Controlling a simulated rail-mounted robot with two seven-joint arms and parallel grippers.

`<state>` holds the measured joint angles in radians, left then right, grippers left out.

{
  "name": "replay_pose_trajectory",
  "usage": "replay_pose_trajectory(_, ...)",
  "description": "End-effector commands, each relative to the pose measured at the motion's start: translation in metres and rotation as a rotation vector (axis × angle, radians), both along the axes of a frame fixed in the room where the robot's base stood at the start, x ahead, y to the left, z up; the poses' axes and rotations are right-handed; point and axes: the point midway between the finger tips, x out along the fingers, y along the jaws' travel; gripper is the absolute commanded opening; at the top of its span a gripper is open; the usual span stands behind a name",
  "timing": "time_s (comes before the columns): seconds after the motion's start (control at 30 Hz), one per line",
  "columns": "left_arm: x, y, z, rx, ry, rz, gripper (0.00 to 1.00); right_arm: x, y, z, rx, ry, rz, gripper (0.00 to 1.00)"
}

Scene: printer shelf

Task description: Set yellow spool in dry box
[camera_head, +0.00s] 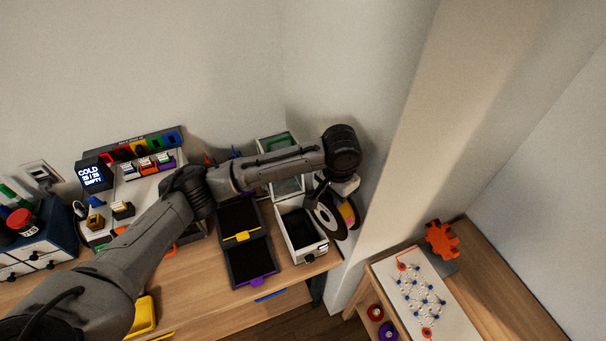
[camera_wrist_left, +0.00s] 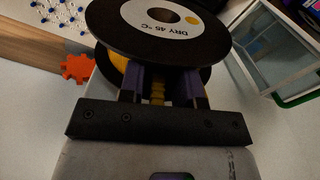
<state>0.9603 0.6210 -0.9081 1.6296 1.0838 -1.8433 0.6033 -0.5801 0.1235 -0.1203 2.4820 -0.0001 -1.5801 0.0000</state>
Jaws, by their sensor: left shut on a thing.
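The yellow spool (camera_head: 327,219), with black flanges and a white label, hangs at the right end of the table. In the left wrist view the spool (camera_wrist_left: 122,30) shows a "DRY 45 °C" label and yellow filament between its flanges. My left gripper (camera_head: 336,194) is shut on it; the purple-padded fingers of the gripper (camera_wrist_left: 160,90) reach in between the flanges. A white open-topped box (camera_head: 321,247) with a dark inside stands just left of the spool. A clear-walled box with a green part (camera_head: 289,187) stands behind it, partly hidden by my arm. Which is the dry box is unclear.
Two dark trays, with yellow (camera_head: 241,237) and purple (camera_head: 257,282) tabs, lie left of the white box. A wall corner (camera_head: 372,180) is close right of the spool. A side table bears an orange gear (camera_head: 442,238) and a lattice model (camera_head: 420,291).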

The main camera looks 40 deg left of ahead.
Motion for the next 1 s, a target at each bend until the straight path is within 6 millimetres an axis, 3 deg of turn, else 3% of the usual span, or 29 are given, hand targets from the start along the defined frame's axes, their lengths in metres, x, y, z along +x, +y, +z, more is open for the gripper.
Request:
replay_pose_trajectory(0.03, 0.005, 0.006, 0.006, -0.002, 0.005, -0.014, 0.00, 0.000, 0.000, 0.022, 0.000, 0.000, 0.000, 0.43)
replay_pose_trajectory(0.27, 0.024, 0.044, -0.017, -0.003, 0.006, -0.115, 0.00, 0.000, 0.000, 0.064, 0.000, 0.001, 0.000, 0.43)
replay_pose_trajectory(0.5, 0.022, 0.085, -0.048, -0.002, 0.005, -0.221, 0.00, 0.000, 0.001, 0.101, 0.001, 0.001, -0.002, 0.43)
replay_pose_trajectory(0.7, 0.014, 0.107, -0.068, -0.001, 0.000, -0.289, 0.00, 0.000, 0.001, 0.118, 0.004, 0.002, -0.003, 0.43)
replay_pose_trajectory(1.0, 0.009, 0.117, -0.079, -0.001, -0.003, -0.322, 0.00, 0.000, 0.001, 0.122, 0.005, 0.002, -0.004, 0.43)
